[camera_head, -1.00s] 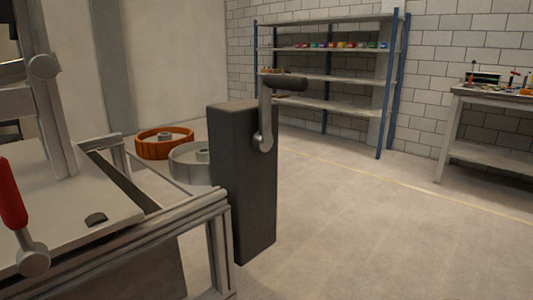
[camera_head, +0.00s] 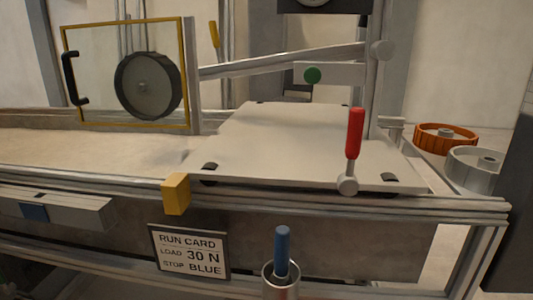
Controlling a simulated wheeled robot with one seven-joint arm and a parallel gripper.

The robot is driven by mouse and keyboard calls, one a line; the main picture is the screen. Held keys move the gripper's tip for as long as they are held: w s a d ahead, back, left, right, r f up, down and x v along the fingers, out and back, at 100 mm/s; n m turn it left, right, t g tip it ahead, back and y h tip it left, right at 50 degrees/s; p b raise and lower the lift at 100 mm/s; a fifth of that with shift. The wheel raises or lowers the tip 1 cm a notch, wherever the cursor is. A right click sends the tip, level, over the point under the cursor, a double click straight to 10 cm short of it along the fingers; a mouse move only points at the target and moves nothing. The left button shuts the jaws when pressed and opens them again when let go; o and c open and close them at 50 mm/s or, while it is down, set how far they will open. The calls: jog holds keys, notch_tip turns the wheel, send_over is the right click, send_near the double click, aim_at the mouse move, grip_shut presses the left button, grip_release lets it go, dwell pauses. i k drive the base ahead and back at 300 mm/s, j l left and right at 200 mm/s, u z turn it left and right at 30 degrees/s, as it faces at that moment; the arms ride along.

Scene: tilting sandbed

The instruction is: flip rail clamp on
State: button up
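A lever with a red handle (camera_head: 354,135) stands nearly upright at the front right edge of a pale flat plate (camera_head: 290,150), on a round grey pivot; it looks like the rail clamp. The plate lies above the front metal rail (camera_head: 400,207) of the sandbed. A yellow block (camera_head: 176,194) sits on the same rail, further left. I cannot tell from this view whether the lever is on or off. My gripper is not in view.
A yellow-framed clear panel with a black handle (camera_head: 75,78) stands at the back left, before a dark wheel (camera_head: 148,85). A run card (camera_head: 190,253) and a blue-handled piece in a metal cup (camera_head: 281,280) are in front. Orange (camera_head: 446,138) and grey wheels (camera_head: 478,170) stand right.

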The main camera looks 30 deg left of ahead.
aim_at(348, 183)
jog(key=u, duration=1.3)
jog(key=k+u, duration=0.15)
jog(key=k+l, duration=0.05)
jog(key=k, duration=0.05)
